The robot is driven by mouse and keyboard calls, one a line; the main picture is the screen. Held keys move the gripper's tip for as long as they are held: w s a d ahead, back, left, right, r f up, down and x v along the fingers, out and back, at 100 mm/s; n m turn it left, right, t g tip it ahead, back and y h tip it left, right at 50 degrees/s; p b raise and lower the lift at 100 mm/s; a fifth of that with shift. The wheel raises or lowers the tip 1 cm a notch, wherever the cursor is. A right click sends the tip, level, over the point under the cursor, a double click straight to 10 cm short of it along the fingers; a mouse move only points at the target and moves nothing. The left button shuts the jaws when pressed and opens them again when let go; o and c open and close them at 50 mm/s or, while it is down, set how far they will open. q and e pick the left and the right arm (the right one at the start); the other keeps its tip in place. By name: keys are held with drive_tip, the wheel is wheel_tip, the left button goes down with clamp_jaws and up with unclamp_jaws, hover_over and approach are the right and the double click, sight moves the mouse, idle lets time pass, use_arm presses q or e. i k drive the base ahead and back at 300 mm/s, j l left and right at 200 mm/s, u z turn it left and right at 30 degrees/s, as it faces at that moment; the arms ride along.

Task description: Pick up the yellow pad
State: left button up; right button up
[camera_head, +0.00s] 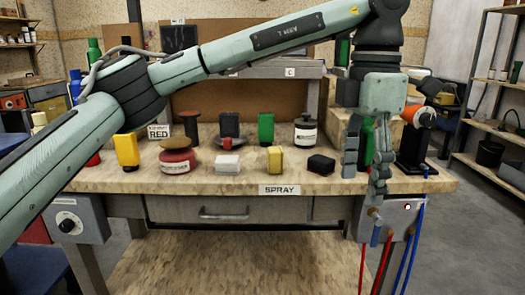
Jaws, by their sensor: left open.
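The yellow pad (275,160) is a small block standing on the workbench top (215,183), near the front and right of the middle. A white pad (228,165) is to its left and a black pad (321,164) to its right. My left arm crosses the upper part of the view from the left. My left gripper (364,168) hangs down at the bench's right part, fingers apart, with no object seen between them. It is to the right of the yellow pad and apart from it, past the black pad. My right gripper is not in view.
A black stand (413,148) is right of my gripper. A SPRAY label (281,190) marks the front edge.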

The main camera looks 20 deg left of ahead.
sight(275, 159)
drive_tip(key=i+j, duration=0.7)
drive_tip(key=j, duration=0.25)
